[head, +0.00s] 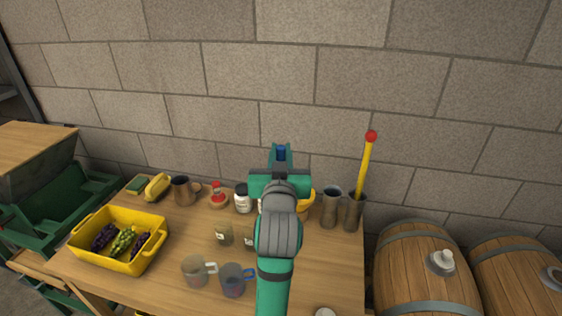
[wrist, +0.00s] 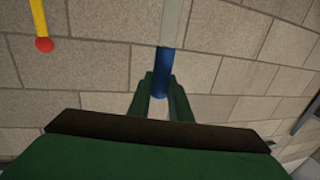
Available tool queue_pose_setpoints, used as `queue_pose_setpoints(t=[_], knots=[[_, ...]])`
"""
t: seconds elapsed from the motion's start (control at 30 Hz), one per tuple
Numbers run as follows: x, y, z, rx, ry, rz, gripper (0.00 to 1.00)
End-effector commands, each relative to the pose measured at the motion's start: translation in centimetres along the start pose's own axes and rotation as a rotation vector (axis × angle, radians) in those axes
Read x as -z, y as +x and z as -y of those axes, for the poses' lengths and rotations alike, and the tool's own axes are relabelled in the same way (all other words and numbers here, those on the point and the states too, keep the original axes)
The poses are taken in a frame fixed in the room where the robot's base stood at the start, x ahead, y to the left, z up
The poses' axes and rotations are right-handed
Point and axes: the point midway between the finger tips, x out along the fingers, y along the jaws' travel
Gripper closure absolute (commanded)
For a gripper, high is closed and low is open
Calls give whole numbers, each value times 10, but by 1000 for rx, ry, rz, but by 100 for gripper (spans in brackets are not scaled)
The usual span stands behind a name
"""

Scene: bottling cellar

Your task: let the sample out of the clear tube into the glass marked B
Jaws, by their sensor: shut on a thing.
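My gripper (head: 281,150) is raised above the back of the table, in front of the stone wall. In the wrist view its two green fingers (wrist: 160,95) are closed on a blue piece (wrist: 162,70). A pale, see-through length of the clear tube (wrist: 172,22) runs on from this blue piece to the top edge of the picture. I cannot make out what is inside it.
A yellow crate (head: 153,250) with grapes stands at the left. Two mugs, one clear (head: 194,271) and one bluish (head: 233,282), stand at the front.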

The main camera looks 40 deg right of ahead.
Motion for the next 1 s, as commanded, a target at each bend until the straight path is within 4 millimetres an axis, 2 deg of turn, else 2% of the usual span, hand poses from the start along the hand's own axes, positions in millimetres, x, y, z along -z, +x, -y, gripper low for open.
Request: queue_pose_setpoints(t=[0.7,1.0], knots=[[74,0,0,0,1,-2,100],[80,0,0,0,0,0,100]])
